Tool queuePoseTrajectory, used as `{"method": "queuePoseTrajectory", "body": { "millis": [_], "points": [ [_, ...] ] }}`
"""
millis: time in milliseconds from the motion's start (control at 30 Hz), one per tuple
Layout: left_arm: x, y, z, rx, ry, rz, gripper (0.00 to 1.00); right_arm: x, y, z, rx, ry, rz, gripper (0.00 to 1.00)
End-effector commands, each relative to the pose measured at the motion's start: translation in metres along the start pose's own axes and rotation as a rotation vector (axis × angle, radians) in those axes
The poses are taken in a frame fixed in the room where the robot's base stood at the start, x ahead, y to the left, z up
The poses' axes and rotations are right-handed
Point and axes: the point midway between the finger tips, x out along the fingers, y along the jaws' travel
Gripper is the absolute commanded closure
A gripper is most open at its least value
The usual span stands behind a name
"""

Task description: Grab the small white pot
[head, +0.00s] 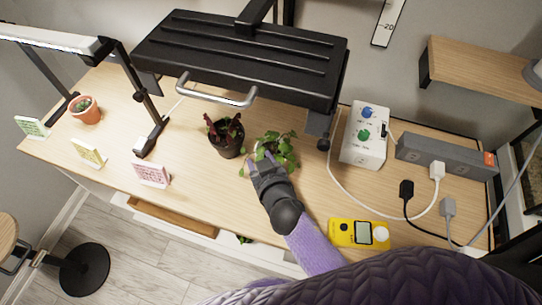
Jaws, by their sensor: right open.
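My right gripper (262,160) is open over the wooden table, at the near left side of a leafy green plant (279,150). Its fingers reach up to the leaves. I cannot clearly make out a small white pot; the plant's container is hidden by its leaves and by my gripper. I cannot tell whether the fingers touch anything. My left gripper is not in view.
A dark pot with a reddish plant (227,137) stands just left of the gripper. A black lamp hood (240,55) with a metal handle (216,98) hangs above. A white control box (364,136), a power strip (444,157) with cables and a yellow meter (359,233) are on the right.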

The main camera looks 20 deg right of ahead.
Motion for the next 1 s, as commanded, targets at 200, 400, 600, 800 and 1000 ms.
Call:
{"method": "queuePoseTrajectory", "body": {
  "millis": [200,400,600,800,1000],
  "points": [
    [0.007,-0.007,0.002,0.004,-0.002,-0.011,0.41,0.022,0.000,0.001,0.000,-0.002,-0.001,0.50],
    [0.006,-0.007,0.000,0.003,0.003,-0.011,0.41,0.021,0.000,0.001,0.000,-0.002,-0.001,0.63],
    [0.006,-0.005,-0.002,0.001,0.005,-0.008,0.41,0.021,0.000,0.001,0.000,-0.002,0.000,1.00],
    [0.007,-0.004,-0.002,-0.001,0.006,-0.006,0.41,0.021,0.000,0.001,0.000,-0.003,-0.001,1.00],
    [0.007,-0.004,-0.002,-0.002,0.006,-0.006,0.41,0.021,0.000,0.001,0.000,-0.004,-0.001,1.00]
  ]
}}
